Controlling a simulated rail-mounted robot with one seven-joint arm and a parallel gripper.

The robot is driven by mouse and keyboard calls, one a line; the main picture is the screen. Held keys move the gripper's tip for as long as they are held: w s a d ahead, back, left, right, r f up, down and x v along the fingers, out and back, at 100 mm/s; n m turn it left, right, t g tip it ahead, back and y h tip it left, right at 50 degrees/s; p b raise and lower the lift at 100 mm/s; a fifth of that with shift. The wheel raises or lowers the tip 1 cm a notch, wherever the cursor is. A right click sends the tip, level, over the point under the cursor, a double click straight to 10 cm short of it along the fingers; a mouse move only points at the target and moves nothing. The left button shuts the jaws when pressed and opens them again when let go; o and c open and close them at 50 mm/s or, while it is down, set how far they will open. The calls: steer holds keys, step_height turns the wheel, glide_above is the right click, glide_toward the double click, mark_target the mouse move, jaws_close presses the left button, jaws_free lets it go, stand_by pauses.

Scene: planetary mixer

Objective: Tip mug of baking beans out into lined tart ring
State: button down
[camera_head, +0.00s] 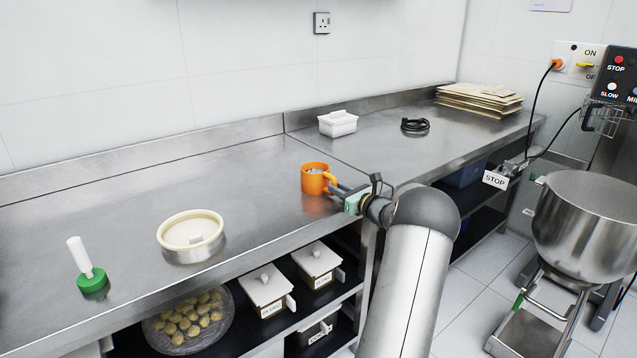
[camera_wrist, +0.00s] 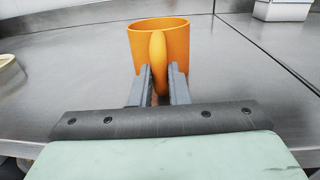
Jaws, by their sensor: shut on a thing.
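An orange mug (camera_head: 314,179) stands upright on the steel worktop, with pale contents showing at its mouth. My gripper (camera_head: 334,189) reaches it from the right and is shut on its handle. In the wrist view the two fingers (camera_wrist: 158,88) sit on either side of the handle of the mug (camera_wrist: 176,42); its inside contents are hidden there.
A green-based tool with a white handle (camera_head: 88,268) stands left of the ring. A white lidded tub (camera_head: 338,123), a coiled black cable (camera_head: 415,126) and stacked boards (camera_head: 480,98) are at the back right. The worktop between mug and ring is clear. The mixer bowl (camera_head: 585,222) is far right.

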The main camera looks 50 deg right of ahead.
steer(key=shift+r, duration=0.15)
stand_by(0.3)
steer(key=shift+r+p, duration=0.55)
steer(key=shift+r, duration=0.4)
step_height(320, 180, up, 4)
steer(key=shift+p, duration=1.1)
steer(key=shift+w+a, duration=0.1)
stand_by(0.6)
